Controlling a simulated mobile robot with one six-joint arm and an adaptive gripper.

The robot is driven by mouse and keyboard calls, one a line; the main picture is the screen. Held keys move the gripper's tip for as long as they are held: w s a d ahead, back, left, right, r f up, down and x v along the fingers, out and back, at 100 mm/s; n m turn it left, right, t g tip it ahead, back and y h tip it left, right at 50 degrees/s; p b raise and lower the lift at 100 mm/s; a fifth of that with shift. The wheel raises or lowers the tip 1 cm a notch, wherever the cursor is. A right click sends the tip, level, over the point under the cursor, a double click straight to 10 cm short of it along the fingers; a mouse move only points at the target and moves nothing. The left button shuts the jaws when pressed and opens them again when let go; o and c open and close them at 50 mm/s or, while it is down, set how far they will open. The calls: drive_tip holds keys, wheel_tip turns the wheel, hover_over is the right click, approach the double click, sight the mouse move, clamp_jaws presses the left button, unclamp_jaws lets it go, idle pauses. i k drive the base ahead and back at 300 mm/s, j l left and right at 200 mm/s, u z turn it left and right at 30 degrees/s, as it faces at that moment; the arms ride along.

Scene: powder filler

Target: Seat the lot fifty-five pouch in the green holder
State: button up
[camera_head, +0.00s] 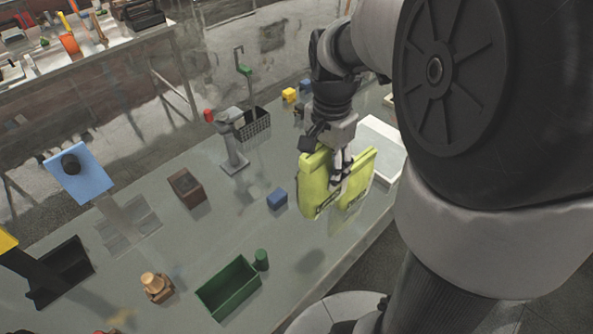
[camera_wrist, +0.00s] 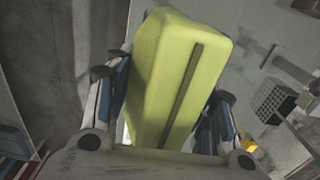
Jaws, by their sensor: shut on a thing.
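The yellow-green pouch (camera_head: 313,185) is in my gripper (camera_head: 340,178), held above the right part of the table. Dark printing shows low on its face, but I cannot read a lot number. In the wrist view the pouch (camera_wrist: 170,75) fills the middle, with a dark line along it and a finger of my gripper (camera_wrist: 163,88) on either side. My fingers hide part of the pouch. The green holder (camera_head: 228,288), an open dark green box, stands on the table at lower centre, below and left of the pouch, apart from it. Its visible inside looks empty.
A green cylinder (camera_head: 261,260) stands beside the holder's right end. A blue block (camera_head: 277,199), a brown box (camera_head: 186,188) and a grey stand (camera_head: 233,150) are further back. A wooden piece (camera_head: 156,287) is left of the holder. A white tray (camera_head: 381,139) lies behind the pouch.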

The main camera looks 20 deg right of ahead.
sight(232, 292)
drive_tip(key=u, duration=0.9)
drive_tip(key=j+z, duration=0.3)
drive_tip(key=j, duration=0.55)
